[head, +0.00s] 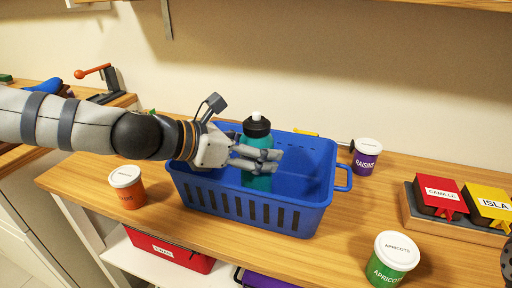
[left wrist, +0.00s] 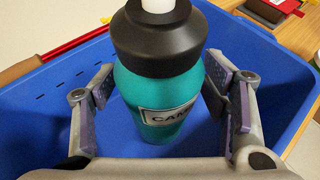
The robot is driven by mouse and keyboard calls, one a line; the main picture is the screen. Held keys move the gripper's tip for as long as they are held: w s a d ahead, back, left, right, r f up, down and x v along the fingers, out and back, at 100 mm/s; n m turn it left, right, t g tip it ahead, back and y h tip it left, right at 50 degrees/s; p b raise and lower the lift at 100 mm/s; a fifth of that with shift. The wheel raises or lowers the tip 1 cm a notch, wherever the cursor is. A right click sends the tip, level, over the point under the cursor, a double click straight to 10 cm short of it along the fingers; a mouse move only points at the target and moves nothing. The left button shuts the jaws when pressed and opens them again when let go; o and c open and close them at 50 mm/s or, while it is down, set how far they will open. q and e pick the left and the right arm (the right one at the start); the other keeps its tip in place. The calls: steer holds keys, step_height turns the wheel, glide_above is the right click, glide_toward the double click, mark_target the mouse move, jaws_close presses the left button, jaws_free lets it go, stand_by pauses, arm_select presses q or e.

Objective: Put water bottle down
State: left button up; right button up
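The water bottle (head: 257,181) is teal with a black cap and a white top. It stands about upright inside the blue basket (head: 268,212), and its lower end is hidden by the basket wall. My left gripper (head: 262,158) reaches in from the left with its fingers at the bottle's body. In the left wrist view, the bottle (left wrist: 160,100) is between the two finger pads, which lie close against both sides; a label reading "CAM" shows. I cannot tell whether the bottle touches the basket floor. My right gripper is not in view.
An orange-labelled jar (head: 127,187) stands left of the basket. A raisins jar (head: 366,157) is behind right, and an apricots jar (head: 393,260) is front right. A tray (head: 425,222) with red and yellow name blocks lies at the right. Bare wood lies between basket and tray.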

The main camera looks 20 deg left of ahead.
arm_select(q)
steer(key=shift+r, duration=0.1)
steer(key=p+v, duration=0.1)
steer(key=v, duration=0.2)
steer(key=r+p+v, duration=0.1)
steer(key=v, duration=0.2)
steer(key=p+v, duration=0.2)
steer(key=v, duration=0.1)
steer(key=shift+w+d+r, duration=0.3)
steer(key=shift+w+r, duration=0.05)
steer(key=s+a, duration=0.2)
steer(key=shift+s+a+f, duration=0.15)
steer(key=shift+s, duration=0.25)
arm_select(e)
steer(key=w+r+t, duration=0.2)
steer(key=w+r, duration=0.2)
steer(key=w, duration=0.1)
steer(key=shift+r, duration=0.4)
